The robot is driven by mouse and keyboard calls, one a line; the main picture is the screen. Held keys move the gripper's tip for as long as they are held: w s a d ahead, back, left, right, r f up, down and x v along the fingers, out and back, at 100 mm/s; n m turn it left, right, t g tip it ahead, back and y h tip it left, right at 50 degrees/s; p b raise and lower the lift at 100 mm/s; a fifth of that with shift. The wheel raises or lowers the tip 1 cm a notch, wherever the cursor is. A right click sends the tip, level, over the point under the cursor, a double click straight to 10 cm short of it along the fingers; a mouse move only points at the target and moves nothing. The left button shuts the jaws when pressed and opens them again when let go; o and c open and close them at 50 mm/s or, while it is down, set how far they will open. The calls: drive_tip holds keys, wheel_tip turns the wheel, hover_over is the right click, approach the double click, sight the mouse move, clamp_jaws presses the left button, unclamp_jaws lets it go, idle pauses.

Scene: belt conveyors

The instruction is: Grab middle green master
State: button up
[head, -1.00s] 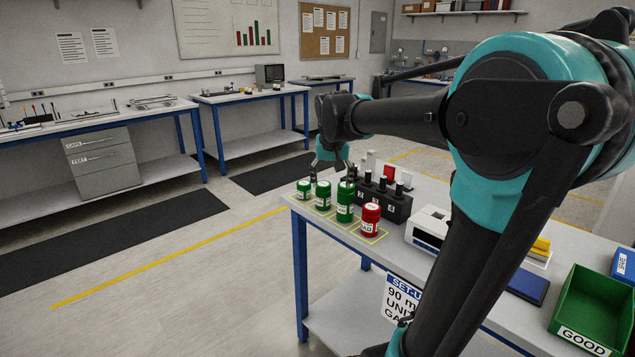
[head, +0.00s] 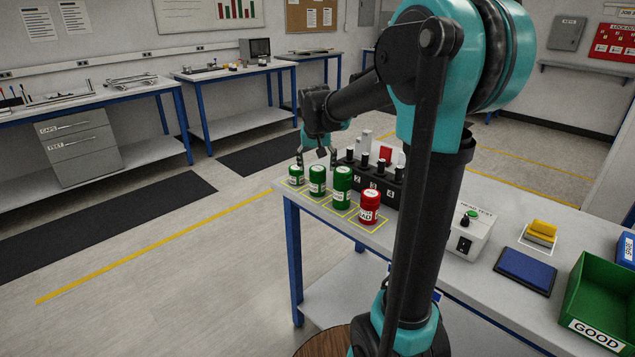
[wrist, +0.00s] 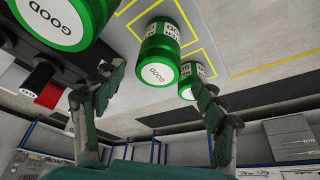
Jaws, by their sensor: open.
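Three green masters stand in a row on the bench, short to tall: the short one (head: 296,176), the middle one (head: 317,182) and the tall one (head: 342,190). A red master (head: 369,208) stands at the right end. My gripper (head: 319,158) is open and empty, just above and behind the middle green master. In the wrist view, the middle green master (wrist: 160,55) shows between and beyond the spread fingertips (wrist: 155,92). The tall one (wrist: 62,22) is large at upper left. The short one (wrist: 188,86) is partly behind the right finger.
A black block with several dark pegs (head: 388,190) stands close behind the tall and red masters. A white tester box (head: 465,235), a blue pad (head: 526,270) and a green GOOD bin (head: 600,300) lie to the right. The bench's left edge is near the short master.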

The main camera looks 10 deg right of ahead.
drive_tip(key=shift+x, duration=3.45)
drive_tip(key=shift+s+d, duration=0.1)
drive_tip(key=shift+s, duration=0.05)
drive_tip(key=c, duration=1.6)
